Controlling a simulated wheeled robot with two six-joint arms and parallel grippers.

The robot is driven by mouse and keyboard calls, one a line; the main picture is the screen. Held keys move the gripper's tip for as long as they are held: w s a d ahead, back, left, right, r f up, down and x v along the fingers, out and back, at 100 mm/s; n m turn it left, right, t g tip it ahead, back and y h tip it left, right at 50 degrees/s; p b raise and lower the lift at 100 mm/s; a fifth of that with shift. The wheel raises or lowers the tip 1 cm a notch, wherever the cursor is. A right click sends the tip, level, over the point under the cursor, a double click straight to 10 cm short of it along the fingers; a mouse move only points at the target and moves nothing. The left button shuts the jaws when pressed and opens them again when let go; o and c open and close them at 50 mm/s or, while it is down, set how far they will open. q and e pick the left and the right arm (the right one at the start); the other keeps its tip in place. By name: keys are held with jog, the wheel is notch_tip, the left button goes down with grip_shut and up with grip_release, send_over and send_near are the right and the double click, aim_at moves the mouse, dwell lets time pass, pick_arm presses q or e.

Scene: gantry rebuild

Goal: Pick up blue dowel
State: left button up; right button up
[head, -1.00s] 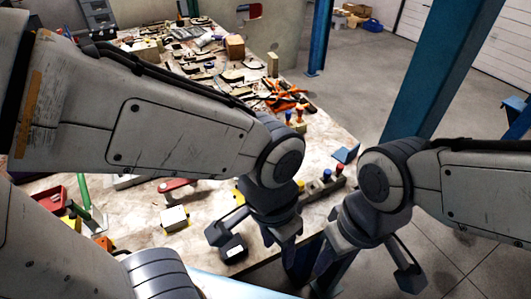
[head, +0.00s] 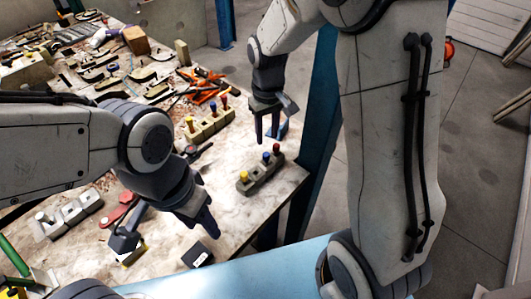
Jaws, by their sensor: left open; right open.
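A grey rack (head: 262,176) stands near the table's right edge, holding a yellow dowel (head: 244,177), a blue dowel (head: 266,158) and a red dowel (head: 276,149) upright. A second rack (head: 208,127) farther back holds a yellow, a blue (head: 213,108) and a red dowel. My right gripper (head: 268,134) is open and empty, pointing down, just above the nearer rack in the picture. Its height over the table is hard to judge. My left gripper (head: 168,236) is open with fingers spread over the table's front part, left of the nearer rack.
Orange clamps (head: 203,86) and many tools crowd the back. A blue post (head: 318,130) rises beyond the right edge.

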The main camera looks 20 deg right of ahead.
aim_at(266, 154)
notch_tip(266, 154, down, 4)
jog(key=shift+r, duration=0.2)
jog(key=shift+s+f+p, duration=0.1)
jog(key=shift+f+p, duration=0.2)
jog(key=shift+f, duration=0.3)
notch_tip(266, 154, down, 4)
jog(key=shift+a+f+p, duration=0.1)
jog(key=shift+f+p, duration=0.05)
jog(key=shift+p, duration=0.3)
grip_shut()
